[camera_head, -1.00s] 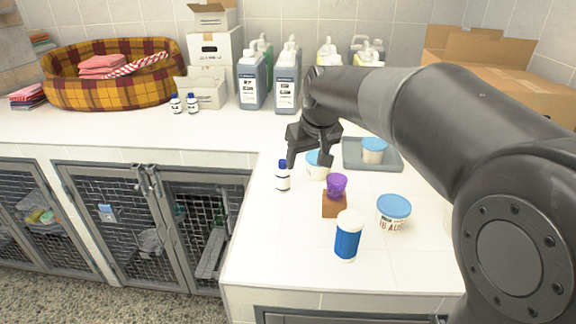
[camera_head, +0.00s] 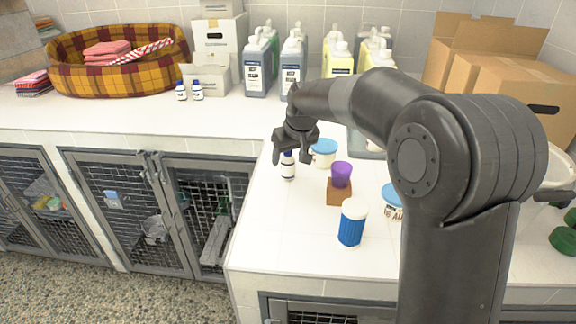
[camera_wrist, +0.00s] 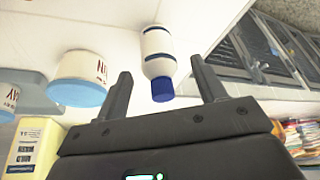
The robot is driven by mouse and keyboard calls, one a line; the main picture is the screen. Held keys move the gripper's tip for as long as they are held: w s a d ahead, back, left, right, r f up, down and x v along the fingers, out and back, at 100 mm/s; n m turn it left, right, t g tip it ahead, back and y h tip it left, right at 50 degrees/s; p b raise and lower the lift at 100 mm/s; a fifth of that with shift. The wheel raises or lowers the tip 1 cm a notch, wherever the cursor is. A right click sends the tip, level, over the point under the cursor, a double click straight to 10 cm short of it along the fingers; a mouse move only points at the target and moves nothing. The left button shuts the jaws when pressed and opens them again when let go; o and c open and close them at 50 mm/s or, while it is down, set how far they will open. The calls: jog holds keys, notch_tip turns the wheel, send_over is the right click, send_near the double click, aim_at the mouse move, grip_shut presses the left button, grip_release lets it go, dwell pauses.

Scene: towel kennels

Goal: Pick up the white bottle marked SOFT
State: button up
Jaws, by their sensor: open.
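A small white bottle with a dark blue cap (camera_head: 288,171) stands upright on the white counter, near its left edge. Its lettering is not readable. My gripper (camera_head: 291,156) is open directly above and around its top. In the wrist view, the same bottle (camera_wrist: 158,52) shows dark blue bands, and its cap lies in the gap between the fingertips of my gripper (camera_wrist: 160,72). I see space on both sides of the cap, with no clear contact. Two similar small white bottles with blue caps, one left (camera_head: 181,91) and one right (camera_head: 197,91), stand at the back left.
A blue-lidded tub (camera_head: 324,152) stands close behind the bottle, to the right. Large jugs (camera_head: 293,64) line the back.

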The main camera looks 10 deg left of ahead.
aim_at(290, 157)
jog(key=x, duration=0.4)
jog(key=shift+d, duration=0.2)
jog(key=shift+c, duration=0.3)
jog(key=c, duration=1.1)
